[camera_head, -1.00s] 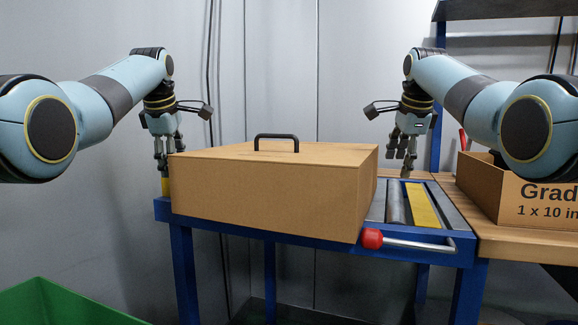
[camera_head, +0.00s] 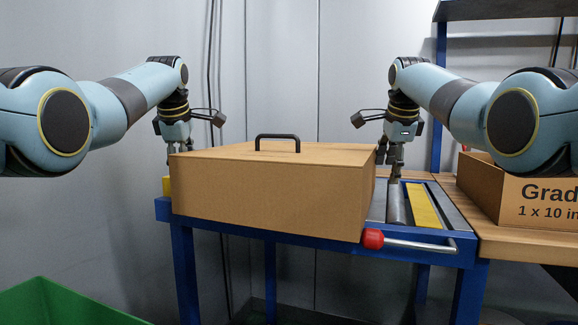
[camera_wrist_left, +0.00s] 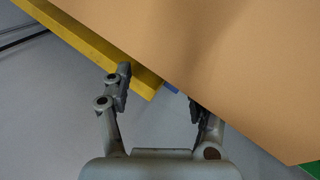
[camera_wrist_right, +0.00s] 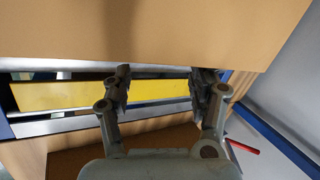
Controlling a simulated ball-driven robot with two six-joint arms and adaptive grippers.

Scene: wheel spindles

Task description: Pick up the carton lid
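The carton lid (camera_head: 268,192) is a large brown cardboard cover with a black handle (camera_head: 277,142) on top. It sits level on the blue-framed roller stand. My left gripper (camera_head: 172,150) is at its left side, its fingertips partly hidden behind the lid. In the left wrist view the left gripper's fingers (camera_wrist_left: 157,98) are apart, close to the lid's edge (camera_wrist_left: 210,60). My right gripper (camera_head: 389,165) points down right beside the lid's right side. In the right wrist view its fingers (camera_wrist_right: 163,85) are apart, near the lid (camera_wrist_right: 160,35). I cannot tell whether either touches.
The stand (camera_head: 180,208) has rollers, a yellow strip (camera_head: 424,206) and a red-knobbed lever (camera_head: 372,239) at the front. A marked cardboard box (camera_head: 515,190) stands on a wooden bench at the right. A green bin (camera_head: 60,305) is at the lower left.

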